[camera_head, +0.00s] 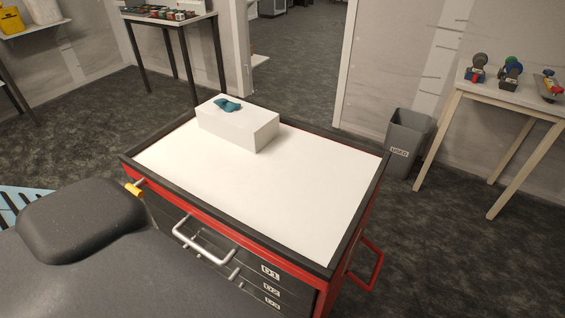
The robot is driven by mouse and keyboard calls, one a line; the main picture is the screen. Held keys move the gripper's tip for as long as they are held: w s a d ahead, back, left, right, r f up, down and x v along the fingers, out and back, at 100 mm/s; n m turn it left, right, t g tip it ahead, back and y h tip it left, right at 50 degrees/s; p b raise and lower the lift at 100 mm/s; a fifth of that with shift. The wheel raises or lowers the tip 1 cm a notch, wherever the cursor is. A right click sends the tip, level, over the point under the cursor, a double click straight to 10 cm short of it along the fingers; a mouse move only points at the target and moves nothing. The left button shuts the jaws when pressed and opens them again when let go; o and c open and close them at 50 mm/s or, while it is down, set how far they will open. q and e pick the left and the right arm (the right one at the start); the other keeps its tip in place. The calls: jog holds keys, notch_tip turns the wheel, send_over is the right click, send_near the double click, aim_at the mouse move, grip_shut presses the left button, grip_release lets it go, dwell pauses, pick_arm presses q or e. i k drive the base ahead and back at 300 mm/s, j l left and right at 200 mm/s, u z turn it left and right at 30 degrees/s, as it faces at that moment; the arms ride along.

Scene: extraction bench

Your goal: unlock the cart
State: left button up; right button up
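The cart (341,213) stands in the middle, with a white top, a dark rim, red sides and dark drawers. The drawer fronts (262,287) carry white labels reading D1, D2 and D3 and look shut. A silver handle (203,242) is on the front. A small yellow piece (134,190) on a short metal rod sits at the cart's front left corner. I cannot tell whether it is a lock. A red handle (372,268) is on the right side. Neither of my grippers is in view.
A white box with a teal item (228,105) stands on the cart. A grey bin (407,144) and a side table (501,102) are at the right. A table (166,19) is behind. A dark rounded shape hides the cart's lower left.

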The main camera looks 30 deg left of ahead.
aim_at(134, 188)
jog(key=u, duration=2.2)
jog(key=i+j, duration=0.1)
jog(key=j, duration=0.3)
jog(key=i+j, duration=0.1)
jog(key=j, duration=0.3)
jog(key=i+j, duration=0.1)
jog(key=j, duration=0.3)
jog(key=i+j+u, duration=0.1)
jog(key=j, duration=0.3)
